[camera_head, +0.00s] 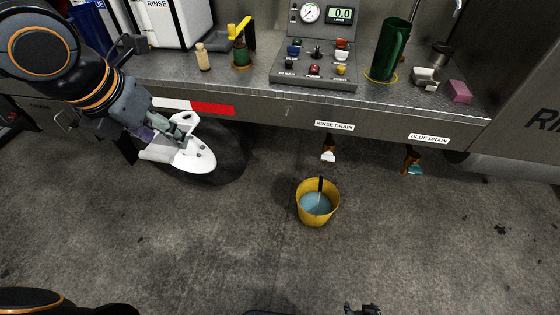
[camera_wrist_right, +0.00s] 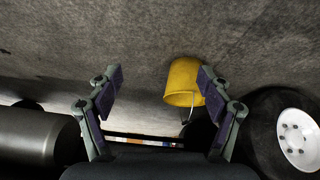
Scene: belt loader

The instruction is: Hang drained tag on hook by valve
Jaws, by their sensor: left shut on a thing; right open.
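My left gripper (camera_head: 182,136) is shut at the left, below the deck edge and in front of the wheel. A pale, flat piece (camera_head: 154,154) shows at its fingers, probably the tag; it blends with the white wheel hub behind, and its wording is not readable. The rinse drain valve (camera_head: 328,154) with a white handle hangs under its label. The blue drain valve (camera_head: 412,164) with a blue handle is further right. I cannot make out a hook. My right gripper (camera_wrist_right: 160,76) is open and empty; part of it shows at the head view's bottom edge (camera_head: 363,310).
A yellow bucket (camera_head: 333,216) with bluish liquid stands on the floor below the rinse drain; it also shows in the right wrist view (camera_wrist_right: 183,84). The deck holds a control panel (camera_head: 314,77) and a green container (camera_head: 388,55). The floor around the bucket is clear.

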